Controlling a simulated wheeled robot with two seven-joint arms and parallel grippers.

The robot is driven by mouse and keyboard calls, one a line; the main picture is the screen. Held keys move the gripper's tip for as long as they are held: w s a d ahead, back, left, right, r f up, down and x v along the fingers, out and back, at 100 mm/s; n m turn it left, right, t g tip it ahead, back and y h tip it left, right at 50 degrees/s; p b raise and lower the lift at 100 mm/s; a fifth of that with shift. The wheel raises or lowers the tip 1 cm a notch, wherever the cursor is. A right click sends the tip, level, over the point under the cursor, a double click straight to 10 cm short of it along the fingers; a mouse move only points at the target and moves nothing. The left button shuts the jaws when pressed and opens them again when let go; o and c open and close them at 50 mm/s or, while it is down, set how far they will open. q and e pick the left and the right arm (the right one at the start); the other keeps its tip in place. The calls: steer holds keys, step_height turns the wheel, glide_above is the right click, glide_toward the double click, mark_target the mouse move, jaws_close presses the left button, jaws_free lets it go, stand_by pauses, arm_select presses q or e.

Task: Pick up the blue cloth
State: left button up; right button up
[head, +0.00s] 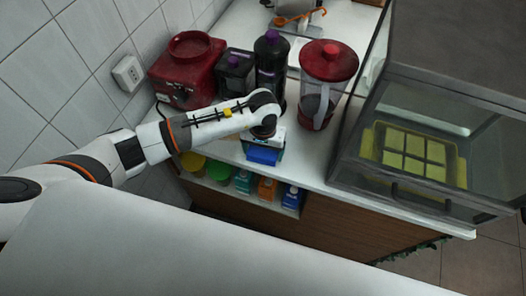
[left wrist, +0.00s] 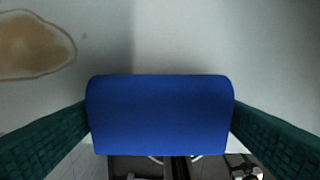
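The blue cloth (head: 262,155) is at the front edge of the white counter, under my left gripper (head: 264,142). In the left wrist view the cloth (left wrist: 160,115) is a thick folded block that fills the space between the two dark green fingers. Both fingers meet its sides, so the left gripper is shut on it. I cannot tell whether the cloth still touches the counter. My right gripper is in neither view.
A brown stain (left wrist: 32,45) marks the counter. A red machine (head: 187,70), dark bottles (head: 271,62) and a red-lidded blender (head: 325,82) stand behind. A glass case (head: 420,150) is at the right. A shelf of colored containers (head: 243,182) lies below the front edge.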

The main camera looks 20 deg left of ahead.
mark_target(263, 151)
arm_select(q)
steer(key=c, duration=0.6)
steer(key=shift+r, duration=0.1)
steer(key=shift+w+r, duration=0.1)
steer(key=shift+r, duration=0.25)
step_height(263, 151, up, 8)
steer(key=b, duration=0.3)
steer(key=shift+r, duration=0.6)
